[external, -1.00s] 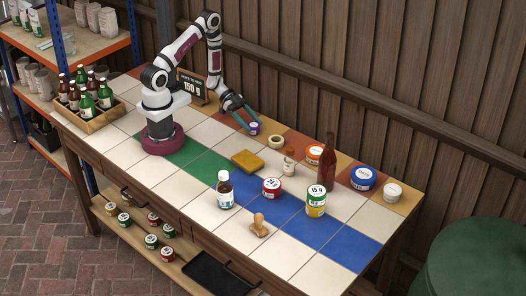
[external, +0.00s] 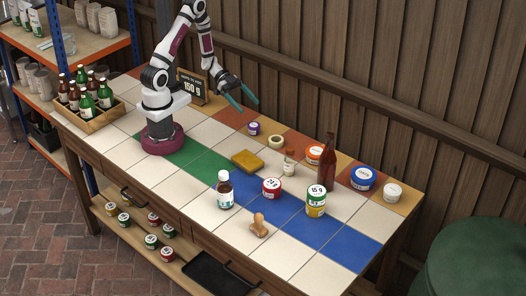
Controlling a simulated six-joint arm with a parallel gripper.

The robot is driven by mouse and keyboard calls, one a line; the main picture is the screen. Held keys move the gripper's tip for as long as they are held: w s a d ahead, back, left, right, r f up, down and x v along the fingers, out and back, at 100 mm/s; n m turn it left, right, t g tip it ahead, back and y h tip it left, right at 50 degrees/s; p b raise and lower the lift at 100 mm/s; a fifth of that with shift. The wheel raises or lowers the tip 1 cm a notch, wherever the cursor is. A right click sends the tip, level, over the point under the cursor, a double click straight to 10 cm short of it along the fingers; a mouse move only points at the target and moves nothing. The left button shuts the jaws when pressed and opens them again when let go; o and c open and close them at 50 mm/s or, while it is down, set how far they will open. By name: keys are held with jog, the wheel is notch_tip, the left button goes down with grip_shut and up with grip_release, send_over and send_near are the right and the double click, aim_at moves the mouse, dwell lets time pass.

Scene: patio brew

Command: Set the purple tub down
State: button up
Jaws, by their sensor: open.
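The purple tub (external: 254,128) is small, with a pale lid, and stands upright on the tiled tabletop towards the back wall. My gripper (external: 248,102) is open and empty, above the tub and apart from it. Its two teal fingers are spread and point down to the right.
A sign (external: 192,86) reading 150 g stands behind my arm. A yellow sponge-like block (external: 247,161), a small bottle (external: 289,163) and a tall brown bottle (external: 327,160) stand nearby.

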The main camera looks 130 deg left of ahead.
jog(key=w+g, duration=0.1)
jog(key=w+a+m+y, duration=0.1)
jog(key=w+r+g, duration=0.1)
jog(key=shift+w+a+m+g+y, duration=0.3)
jog(key=shift+w+a+m, duration=0.05)
jog(key=shift+a+m, duration=0.05)
jog(key=w+d+r+g+y, duration=0.4)
jog(key=d+r+g+y, duration=0.15)
jog(key=r, duration=0.35)
jog(key=s+d+r+m+g+h, duration=0.1)
jog(key=s+d+g+h, duration=0.1)
jog(key=s+d, duration=0.4)
jog(key=s+d+r+m+g+h, duration=0.1)
jog(key=s+d, duration=0.6)
jog(key=d, duration=0.7)
jog(key=shift+s+r+m+g+h, duration=0.35)
jog(key=shift+m+g+h, duration=0.15)
jog(key=shift+g+h, duration=0.35)
